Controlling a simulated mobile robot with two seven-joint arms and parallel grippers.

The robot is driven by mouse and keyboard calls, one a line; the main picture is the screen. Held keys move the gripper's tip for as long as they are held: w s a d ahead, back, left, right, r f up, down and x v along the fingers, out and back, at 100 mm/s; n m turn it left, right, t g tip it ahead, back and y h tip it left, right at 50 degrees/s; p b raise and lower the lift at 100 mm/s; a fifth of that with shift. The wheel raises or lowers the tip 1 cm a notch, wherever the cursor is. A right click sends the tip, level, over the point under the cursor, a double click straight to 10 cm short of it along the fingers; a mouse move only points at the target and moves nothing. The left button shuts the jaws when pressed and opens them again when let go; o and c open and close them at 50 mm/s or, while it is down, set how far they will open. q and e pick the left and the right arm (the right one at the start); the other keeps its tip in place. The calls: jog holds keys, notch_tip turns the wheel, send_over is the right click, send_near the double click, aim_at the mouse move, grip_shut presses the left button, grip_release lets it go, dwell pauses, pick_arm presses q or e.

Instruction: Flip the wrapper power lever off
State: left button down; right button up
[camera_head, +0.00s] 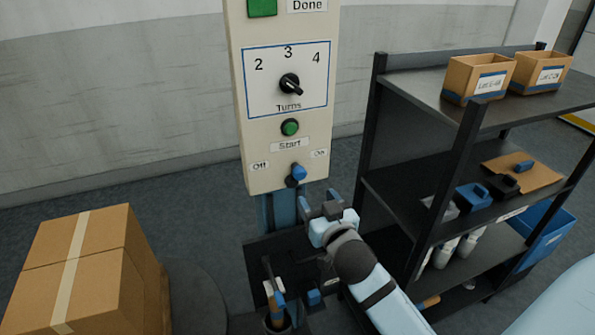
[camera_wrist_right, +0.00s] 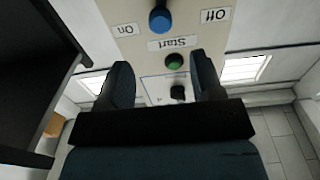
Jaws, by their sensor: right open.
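The wrapper power lever (camera_head: 298,173) has a blue knob and sits at the bottom of the beige control panel (camera_head: 262,130), between the Off label on the left and the On label on the right. Its knob leans up and slightly right, toward On. In the right wrist view, which is upside down, the blue knob (camera_wrist_right: 160,20) shows at the top centre. My right gripper (camera_head: 320,209) is open and empty, just below and right of the lever, apart from it. In the wrist view its two fingers are spread. My left gripper is out of view.
The panel also carries a Turns dial (camera_head: 290,84) and a green Start button (camera_head: 290,127). A dark shelf rack (camera_head: 425,190) stands close on the right. A taped cardboard box (camera_head: 100,265) is at lower left. A dark tool stand (camera_head: 262,248) is below the panel.

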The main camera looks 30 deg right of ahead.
aim_at(301, 176)
jog(key=p+x, duration=0.2)
jog(key=x, duration=0.9)
jog(key=shift+a+r, duration=0.1)
jog(key=shift+r, duration=0.05)
jog(key=shift+w, duration=0.45)
jog(key=c, duration=0.9)
